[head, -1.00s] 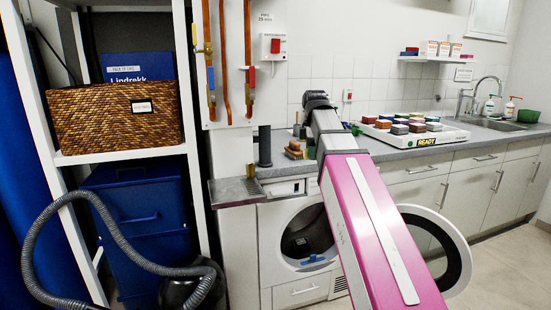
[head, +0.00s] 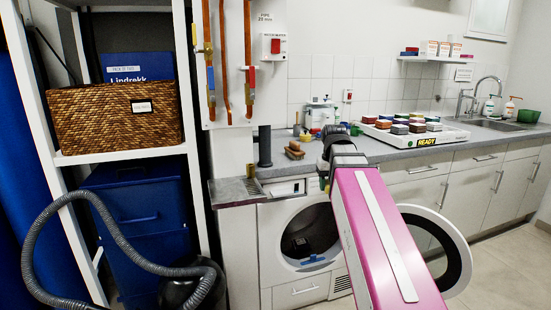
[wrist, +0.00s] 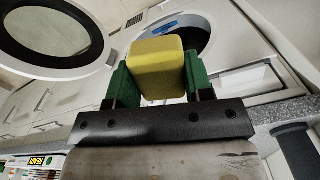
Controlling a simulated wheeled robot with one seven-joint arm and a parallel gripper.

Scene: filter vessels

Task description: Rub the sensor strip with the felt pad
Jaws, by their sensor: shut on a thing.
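My gripper (wrist: 157,74) is shut on a yellow block-shaped pad (wrist: 155,66), held between its green fingers in the wrist view. In the head view my gripper (head: 325,176) points down in front of the counter edge, above and right of the dryer opening; the pad is not clear there. The white dryer (head: 271,240) has its round door (head: 455,245) swung open to the right. A dark object (head: 299,246) shows inside the drum, with a blue piece (head: 313,260) at the lower lip. I cannot make out a sensor strip.
The grey counter (head: 390,163) runs above the dryer and carries a white tray (head: 455,134) of coloured blocks, a brush (head: 294,150) and a white device (head: 319,114). A metal ledge (head: 235,192) juts out at left. A grey hose (head: 110,245) curls at lower left.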

